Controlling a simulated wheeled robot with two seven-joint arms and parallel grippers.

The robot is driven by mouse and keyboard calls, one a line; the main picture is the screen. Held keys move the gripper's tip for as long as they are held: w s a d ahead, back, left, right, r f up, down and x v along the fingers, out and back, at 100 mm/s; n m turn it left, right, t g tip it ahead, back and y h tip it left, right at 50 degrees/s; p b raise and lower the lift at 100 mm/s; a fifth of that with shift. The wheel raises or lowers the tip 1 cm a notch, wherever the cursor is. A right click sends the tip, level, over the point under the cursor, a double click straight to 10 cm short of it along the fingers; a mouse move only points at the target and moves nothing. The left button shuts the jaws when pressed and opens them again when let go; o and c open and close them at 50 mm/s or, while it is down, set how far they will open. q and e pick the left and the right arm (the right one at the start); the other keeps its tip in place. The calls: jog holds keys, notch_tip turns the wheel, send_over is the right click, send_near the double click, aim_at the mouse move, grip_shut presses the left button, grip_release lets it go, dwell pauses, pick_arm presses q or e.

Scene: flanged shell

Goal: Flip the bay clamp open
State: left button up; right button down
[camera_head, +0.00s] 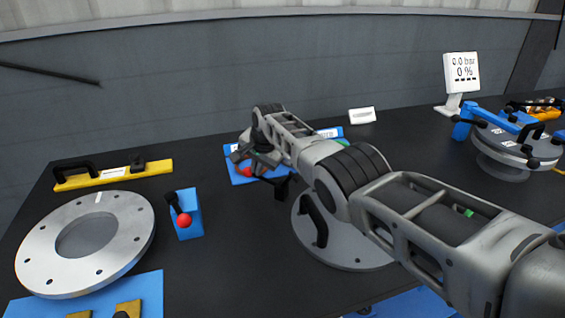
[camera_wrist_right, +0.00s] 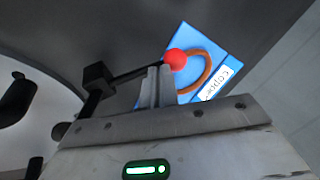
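A clamp with a black body (camera_wrist_right: 97,80) and a black lever ending in a red ball (camera_wrist_right: 175,60) shows in the right wrist view. In the head view the red ball (camera_head: 247,172) shows just beside my right gripper (camera_head: 258,163). In the wrist view the two narrow fingers of this gripper (camera_wrist_right: 160,88) stand close together, at the lever near the ball. They appear shut, with nothing visibly held; whether they touch the lever I cannot tell. The right arm hides much of the clamp in the head view. A second red-ball lever (camera_head: 184,218) stands on a blue block at left. My left gripper is out of view.
A grey round lid (camera_head: 350,250) with a black handle lies under my right arm. A blue tray (camera_wrist_right: 190,38) holds a copper-coloured ring. A metal flange ring (camera_head: 125,225) and yellow bar (camera_head: 112,178) lie left. A display (camera_head: 461,72) stands at back right.

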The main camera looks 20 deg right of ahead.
jog(key=shift+a+f, duration=0.2)
jog(key=shift+a, duration=0.15)
jog(key=shift+r+p, duration=0.5)
jog(key=shift+p, duration=0.35)
pick_arm(q)
jog(key=p, duration=0.1)
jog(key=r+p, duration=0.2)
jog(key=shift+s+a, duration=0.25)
pick_arm(e)
jog(key=w+r+v, duration=0.1)
jog(key=w+v, duration=0.1)
jog(key=v, duration=1.1)
jog(key=shift+a, duration=0.4)
